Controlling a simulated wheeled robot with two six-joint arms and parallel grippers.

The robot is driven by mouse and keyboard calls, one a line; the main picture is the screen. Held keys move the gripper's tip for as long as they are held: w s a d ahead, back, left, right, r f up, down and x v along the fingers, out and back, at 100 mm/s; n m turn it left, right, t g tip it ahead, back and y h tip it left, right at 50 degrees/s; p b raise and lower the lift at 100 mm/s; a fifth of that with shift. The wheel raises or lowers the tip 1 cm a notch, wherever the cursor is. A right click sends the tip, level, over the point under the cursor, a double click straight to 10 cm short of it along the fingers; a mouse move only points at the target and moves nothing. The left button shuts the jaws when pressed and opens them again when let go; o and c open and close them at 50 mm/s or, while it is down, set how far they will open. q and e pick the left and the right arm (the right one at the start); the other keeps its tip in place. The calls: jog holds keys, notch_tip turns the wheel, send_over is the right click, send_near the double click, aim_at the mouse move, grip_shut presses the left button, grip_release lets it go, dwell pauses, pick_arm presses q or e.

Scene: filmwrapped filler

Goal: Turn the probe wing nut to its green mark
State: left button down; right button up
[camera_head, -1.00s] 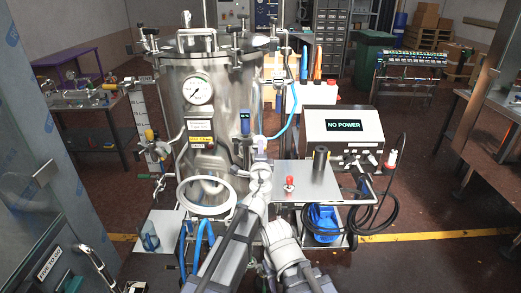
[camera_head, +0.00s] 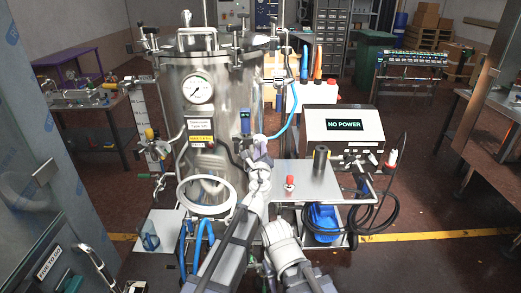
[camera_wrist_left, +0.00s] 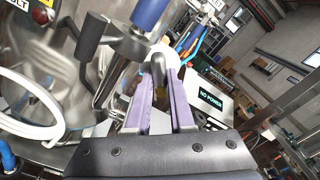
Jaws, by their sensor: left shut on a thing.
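My left gripper (camera_head: 262,156) is at the right side of the steel tank (camera_head: 172,95), low on its wall. In the left wrist view its two purple fingers (camera_wrist_left: 162,100) are shut on a small dark grey piece (camera_wrist_left: 158,68), which appears to be the probe wing nut. A pale round part shows just behind that piece. In the head view the gripper hides the nut. I cannot make out a green mark in either view.
A blue-capped fitting (camera_head: 245,121) sits just above the gripper. A white ring (camera_head: 207,195) is at the left. A metal shelf (camera_head: 330,190) with a red-topped part (camera_head: 290,184) and a dark cylinder (camera_head: 321,160) is close on the right. A box (camera_head: 342,135) reads NO POWER.

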pick_arm(q)
jog(key=shift+s+m, duration=0.1)
jog(key=shift+m, duration=0.8)
jog(key=c, duration=0.8)
grip_release()
jog(key=s, duration=0.7)
jog(key=shift+s, duration=0.35)
jog(key=shift+f, duration=0.1)
